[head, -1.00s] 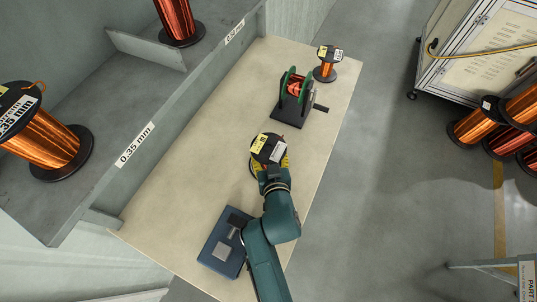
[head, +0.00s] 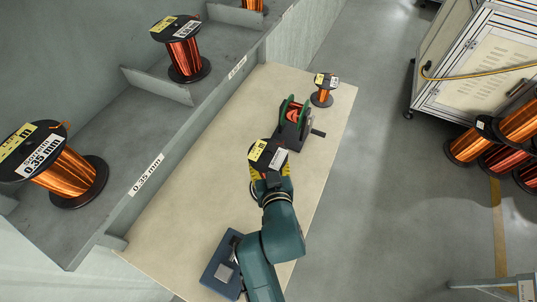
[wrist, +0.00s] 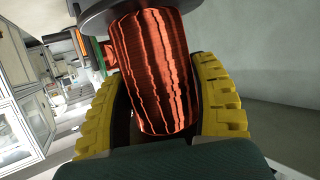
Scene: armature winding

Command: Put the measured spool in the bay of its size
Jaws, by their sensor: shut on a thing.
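A spool with a black flange, a yellow label and a white label (head: 266,151) is in my gripper over the bench. In the wrist view its dark red-copper winding (wrist: 152,70) sits between the yellow finger pads of my gripper (wrist: 160,105), which is shut on it. The print on its labels is too small to read. The shelf on the left has bays: one marked 0.35 mm (head: 146,174) holds an orange-copper spool (head: 66,172). Past a divider (head: 158,86), another bay holds a darker copper spool (head: 185,56); its shelf label (head: 237,67) is hard to read.
A green and black winding device (head: 293,125) with a crank stands on the bench (head: 190,195). A small spool (head: 322,92) stands at the far end, and a blue instrument (head: 222,268) near my arm. The bench strip along the shelf is clear.

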